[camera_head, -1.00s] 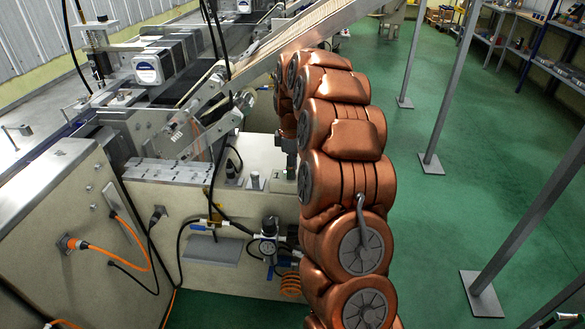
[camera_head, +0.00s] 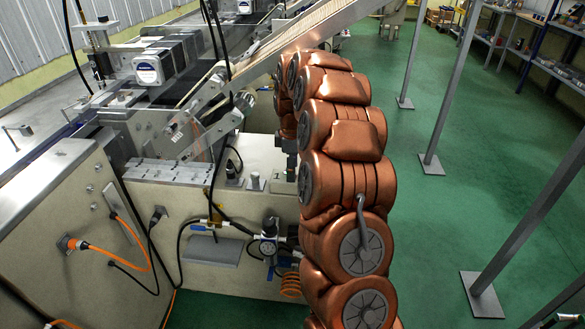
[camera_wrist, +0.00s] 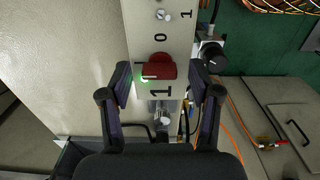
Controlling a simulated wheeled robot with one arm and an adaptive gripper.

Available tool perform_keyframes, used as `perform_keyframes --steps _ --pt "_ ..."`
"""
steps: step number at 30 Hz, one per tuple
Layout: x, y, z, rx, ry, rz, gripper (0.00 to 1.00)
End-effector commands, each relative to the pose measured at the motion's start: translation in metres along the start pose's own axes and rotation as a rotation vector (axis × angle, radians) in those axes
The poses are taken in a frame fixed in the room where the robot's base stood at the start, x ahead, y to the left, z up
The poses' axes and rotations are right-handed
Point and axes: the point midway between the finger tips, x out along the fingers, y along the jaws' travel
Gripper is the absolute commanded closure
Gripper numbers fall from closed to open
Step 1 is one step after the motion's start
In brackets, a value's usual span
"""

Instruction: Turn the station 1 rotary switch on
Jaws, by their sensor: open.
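The red rotary switch (camera_wrist: 158,67) is on a narrow pale panel (camera_wrist: 142,32) in the wrist view, upper middle. A 0 is printed above it and a large 1 below it. A small green glow shows at its lower left edge. My gripper (camera_wrist: 161,74) is open, with one black finger to the left and one to the right of the switch. The fingers look apart from the switch, but the depth of the gap is hard to tell. The head view shows neither the switch nor my gripper.
A smaller knob (camera_wrist: 163,15) sits above the switch on the panel. A black round part (camera_wrist: 211,55) sticks out beside the right finger. Orange cables (camera_wrist: 240,120) hang at right. In the head view, the machine (camera_head: 60,200) stands left, and grey posts (camera_head: 433,110) stand on green floor.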

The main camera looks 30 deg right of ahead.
Motion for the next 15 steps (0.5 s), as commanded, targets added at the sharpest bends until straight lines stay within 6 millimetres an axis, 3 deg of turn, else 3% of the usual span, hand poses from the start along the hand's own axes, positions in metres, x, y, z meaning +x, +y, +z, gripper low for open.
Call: perform_keyframes --steps 7,15 --pt "-0.019 0.000 0.000 -0.001 0.000 0.002 0.38" --pt "-0.071 0.001 0.000 0.000 0.001 0.004 0.38"
